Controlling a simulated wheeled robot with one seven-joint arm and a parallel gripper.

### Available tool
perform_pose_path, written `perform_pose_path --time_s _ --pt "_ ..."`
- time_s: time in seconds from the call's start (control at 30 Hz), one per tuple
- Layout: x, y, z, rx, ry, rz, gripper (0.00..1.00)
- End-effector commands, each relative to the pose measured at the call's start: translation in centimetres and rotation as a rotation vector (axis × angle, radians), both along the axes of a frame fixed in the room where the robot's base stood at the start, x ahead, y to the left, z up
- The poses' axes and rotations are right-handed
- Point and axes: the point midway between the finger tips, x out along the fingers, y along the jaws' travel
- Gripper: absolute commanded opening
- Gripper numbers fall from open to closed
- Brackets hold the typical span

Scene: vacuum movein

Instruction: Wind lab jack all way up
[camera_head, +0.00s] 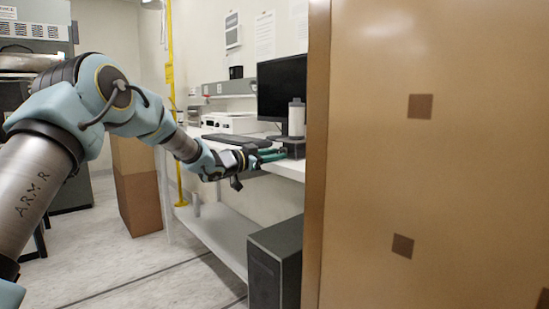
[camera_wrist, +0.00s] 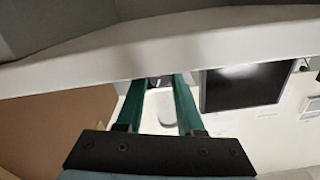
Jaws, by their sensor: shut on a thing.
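The lab jack (camera_head: 293,149) appears as a low dark block near the front edge of the white bench, partly hidden by a tan panel. A white cylinder (camera_head: 296,118) stands upright on it. It also shows in the wrist view (camera_wrist: 167,112), beyond the fingers. My gripper (camera_head: 274,155) reaches the jack's left side with its green fingers. In the wrist view my gripper (camera_wrist: 160,80) is shut on a small dark part between its fingertips, seemingly the jack's knob. The fingers and low resolution hide its shape, and I cannot tell how far the jack is raised.
The bench edge (camera_wrist: 230,35) runs close by the fingers. A monitor (camera_head: 281,89) and a keyboard (camera_head: 234,140) are near the jack. A tan panel (camera_head: 430,170) blocks the right side. A dark computer tower (camera_head: 276,262) stands below, and cardboard boxes (camera_head: 138,185) stand left.

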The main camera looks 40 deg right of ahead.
Motion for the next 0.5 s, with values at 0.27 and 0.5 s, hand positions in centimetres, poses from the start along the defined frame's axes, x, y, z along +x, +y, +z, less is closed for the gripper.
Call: perform_pose_path --time_s 0.27,0.5 --pt "0.02 0.05 -0.08 0.002 -0.001 0.000 0.00" --pt "0.03 0.03 -0.06 0.001 -0.001 0.000 0.49"
